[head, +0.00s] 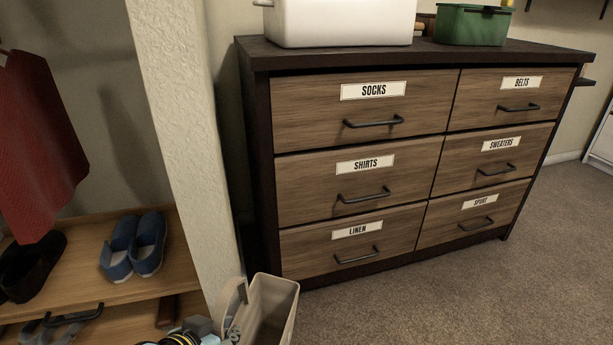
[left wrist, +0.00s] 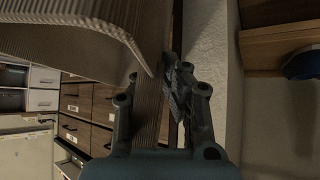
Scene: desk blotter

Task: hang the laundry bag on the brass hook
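The laundry bag (head: 279,306) is a beige, open-topped bag with a strap loop, low in the head view in front of the wall corner. My left gripper (head: 233,333) is at the strap on the bag's left side. In the left wrist view, the ribbed strap (left wrist: 148,112) runs between the fingers of the left gripper (left wrist: 163,100), which look closed on it. The bag's ribbed body (left wrist: 70,42) fills the upper left there. The bag's lower part is cut off in the head view. I cannot see the brass hook or my right gripper.
A dark-framed dresser (head: 365,165) with labelled drawers stands behind the bag. It carries a white bin (head: 340,22) and a green box (head: 472,25). A textured wall edge (head: 185,130) and a wooden shelf (head: 85,275) with blue shoes (head: 134,245) are at left. Carpet (head: 480,300) is clear at right.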

